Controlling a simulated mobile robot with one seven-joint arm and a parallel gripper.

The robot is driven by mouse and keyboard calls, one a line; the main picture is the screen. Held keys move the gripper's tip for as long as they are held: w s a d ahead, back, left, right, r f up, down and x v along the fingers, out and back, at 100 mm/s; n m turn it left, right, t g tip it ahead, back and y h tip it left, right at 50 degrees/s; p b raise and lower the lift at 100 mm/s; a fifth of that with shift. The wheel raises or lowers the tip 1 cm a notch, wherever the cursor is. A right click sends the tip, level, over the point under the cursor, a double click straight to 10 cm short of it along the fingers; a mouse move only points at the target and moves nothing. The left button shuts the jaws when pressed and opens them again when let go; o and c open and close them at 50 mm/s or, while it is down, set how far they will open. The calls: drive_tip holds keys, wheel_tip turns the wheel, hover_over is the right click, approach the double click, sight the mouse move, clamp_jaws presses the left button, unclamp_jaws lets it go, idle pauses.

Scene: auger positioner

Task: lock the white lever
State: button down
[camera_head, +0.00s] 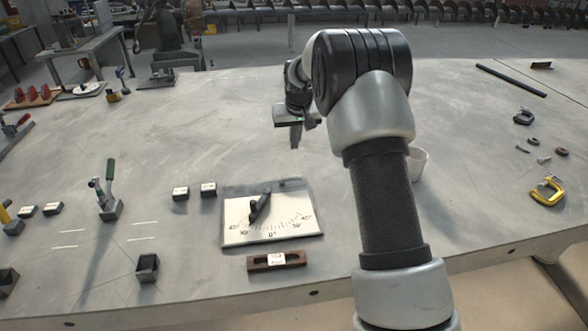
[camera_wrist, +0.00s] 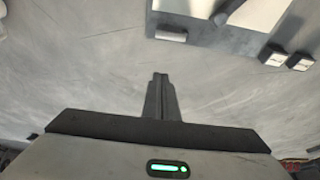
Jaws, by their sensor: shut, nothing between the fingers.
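I cannot make out a lever that is clearly white. A flat plate with a white dial face (camera_head: 240,232) lies on the table and carries a dark pointer arm (camera_head: 260,206); part of this plate shows at the top of the wrist view (camera_wrist: 195,22). A toggle clamp with a green handle (camera_head: 109,180) stands upright to the left. My gripper (camera_head: 296,142) is behind and above the dial plate, apart from it. In the wrist view its fingers (camera_wrist: 160,78) are together and empty, over bare table.
Small blocks (camera_head: 181,193) lie left of the plate, and a slotted brown bar (camera_head: 262,262) lies in front. A white cup-like thing (camera_head: 419,163) is partly hidden by my arm. A yellow clamp (camera_head: 547,191) lies at right. The table behind the plate is mostly clear.

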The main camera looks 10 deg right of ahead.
idle(0.3)
drive_tip(key=b+x, duration=0.1)
drive_tip(key=x, duration=0.9)
drive_tip(key=shift+f, duration=0.25)
drive_tip(key=s, duration=0.3)
drive_tip(key=shift+s+f, duration=0.15)
drive_tip(key=shift+s, duration=0.3)
